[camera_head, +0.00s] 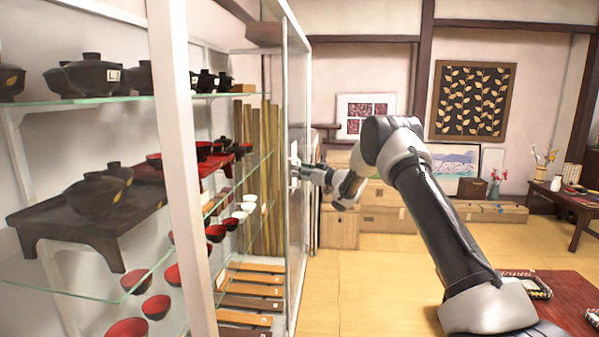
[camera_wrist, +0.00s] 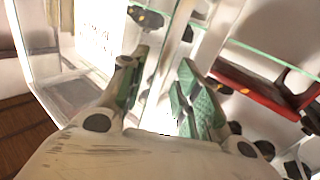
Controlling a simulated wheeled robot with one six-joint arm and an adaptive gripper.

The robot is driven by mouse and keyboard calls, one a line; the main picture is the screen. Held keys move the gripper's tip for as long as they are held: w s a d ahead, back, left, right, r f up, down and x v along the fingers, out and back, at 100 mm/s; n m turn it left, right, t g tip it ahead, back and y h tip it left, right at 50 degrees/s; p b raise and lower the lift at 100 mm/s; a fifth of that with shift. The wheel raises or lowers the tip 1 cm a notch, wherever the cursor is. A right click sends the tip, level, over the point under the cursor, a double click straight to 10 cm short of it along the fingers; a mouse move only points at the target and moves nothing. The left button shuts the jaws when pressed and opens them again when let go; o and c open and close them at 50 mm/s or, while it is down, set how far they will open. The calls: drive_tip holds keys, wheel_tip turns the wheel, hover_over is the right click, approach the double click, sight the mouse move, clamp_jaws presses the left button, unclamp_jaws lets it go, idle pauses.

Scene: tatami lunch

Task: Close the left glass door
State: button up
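A glass door (camera_head: 298,95) with a slim white frame shows nearly edge-on in the head view, at the right side of the display cabinet (camera_head: 182,150). A pale handle (camera_head: 294,172) sits at about mid-height on it. My gripper (camera_head: 304,172) is at the handle, coming from the right. In the wrist view, its two green-padded fingers (camera_wrist: 162,88) are spread apart. A bright white strip shows in the gap between them. I cannot tell whether either finger touches the handle or the door.
Glass shelves hold dark lidded bowls (camera_head: 85,75), red bowls (camera_head: 128,328) and a dark stand (camera_head: 80,222). A red stand (camera_wrist: 255,88) shows in the wrist view. Boxes (camera_head: 385,203) line the back wall. A low red table (camera_head: 570,300) is at the right. Open tatami (camera_head: 365,275) lies between.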

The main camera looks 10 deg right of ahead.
drive_tip(key=shift+w+a, duration=0.35)
drive_tip(key=shift+w, duration=0.1)
clamp_jaws()
drive_tip(key=shift+s+a, duration=0.1)
